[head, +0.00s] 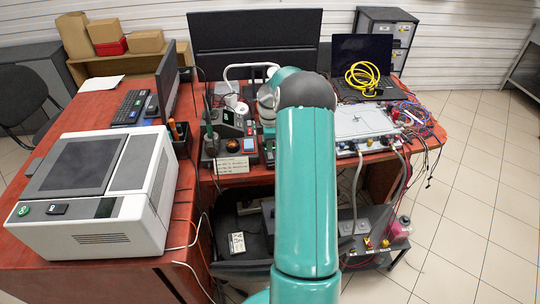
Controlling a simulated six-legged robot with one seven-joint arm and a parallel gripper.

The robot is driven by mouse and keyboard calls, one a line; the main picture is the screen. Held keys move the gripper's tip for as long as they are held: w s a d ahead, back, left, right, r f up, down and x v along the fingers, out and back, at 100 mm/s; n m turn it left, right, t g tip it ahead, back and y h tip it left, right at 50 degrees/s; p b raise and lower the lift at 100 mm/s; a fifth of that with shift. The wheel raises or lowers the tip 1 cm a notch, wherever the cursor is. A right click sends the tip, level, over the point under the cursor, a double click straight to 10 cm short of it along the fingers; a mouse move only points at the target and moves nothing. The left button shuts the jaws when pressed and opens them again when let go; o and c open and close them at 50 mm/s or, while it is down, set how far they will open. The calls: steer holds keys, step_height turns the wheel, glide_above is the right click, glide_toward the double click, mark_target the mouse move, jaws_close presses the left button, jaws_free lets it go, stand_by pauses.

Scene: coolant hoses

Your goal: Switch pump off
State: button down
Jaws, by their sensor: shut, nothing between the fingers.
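My teal arm rises through the middle of the head view and hides what is behind it. My gripper is not in view. At the lower right, a grey unit (347,222) sits low beneath the red table. Small red and yellow parts (368,243) show near it, which may be a switch, but they are too small to read. A bottle of pink liquid (398,231) stands to their right. Two grey hoses (357,185) run down from a flat silver-white box (362,122) on the table. I cannot tell which part is the pump or its switch position.
A large white machine (150,205) fills the left table. A laptop (362,60) with a coiled yellow cable (363,77) is behind. Loose wires (425,125) hang at right. Tiled floor (470,190) is clear at right.

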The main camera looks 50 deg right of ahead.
steer(key=shift+f, duration=0.8)
stand_by(0.4)
steer(key=shift+r, duration=3.55)
